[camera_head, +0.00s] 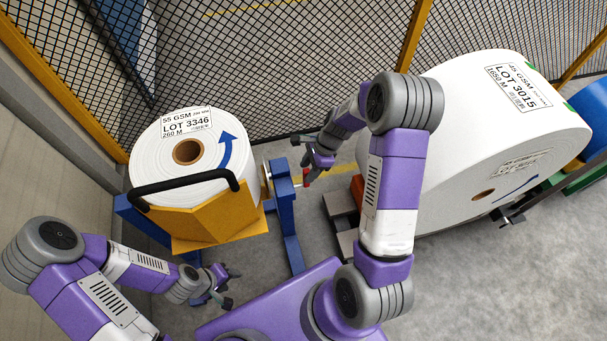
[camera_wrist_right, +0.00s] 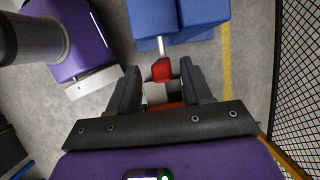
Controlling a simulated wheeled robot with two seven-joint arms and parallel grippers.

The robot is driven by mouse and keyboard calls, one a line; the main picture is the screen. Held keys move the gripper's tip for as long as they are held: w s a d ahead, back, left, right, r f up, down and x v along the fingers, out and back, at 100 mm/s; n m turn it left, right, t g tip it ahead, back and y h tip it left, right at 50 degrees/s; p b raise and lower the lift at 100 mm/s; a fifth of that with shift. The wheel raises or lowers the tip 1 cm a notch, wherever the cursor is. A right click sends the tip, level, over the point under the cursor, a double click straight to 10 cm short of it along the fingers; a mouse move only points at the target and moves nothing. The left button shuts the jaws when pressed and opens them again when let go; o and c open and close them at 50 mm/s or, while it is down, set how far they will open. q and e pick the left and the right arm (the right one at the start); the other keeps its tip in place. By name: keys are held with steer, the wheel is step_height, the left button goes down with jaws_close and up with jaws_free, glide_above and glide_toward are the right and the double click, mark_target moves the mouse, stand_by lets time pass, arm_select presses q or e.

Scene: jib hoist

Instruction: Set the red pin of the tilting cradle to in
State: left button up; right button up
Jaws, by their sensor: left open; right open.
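The tilting cradle has a yellow tray (camera_head: 222,225) holding a white roll (camera_head: 150,145) and a blue stand (camera_head: 289,230). The red pin (camera_head: 306,179) is at the stand's right side. In the right wrist view the pin's red knob (camera_wrist_right: 161,71) sits on a bare metal shank that sticks out of the blue post (camera_wrist_right: 180,18). My right gripper (camera_head: 312,168) is open, and its fingertips (camera_wrist_right: 158,73) stand either side of the knob, with gaps visible. My left gripper (camera_head: 226,284) is open and empty, low in front of the cradle.
A mesh fence (camera_head: 290,60) with yellow posts closes the back. A black handle bar (camera_head: 185,186) crosses the cradle's front. Grey floor (camera_head: 460,290) is clear at lower right.

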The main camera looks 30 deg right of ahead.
steer(key=shift+b+x, duration=0.45)
steer(key=shift+x, duration=1.4)
steer(key=shift+c, duration=0.2)
jaws_close()
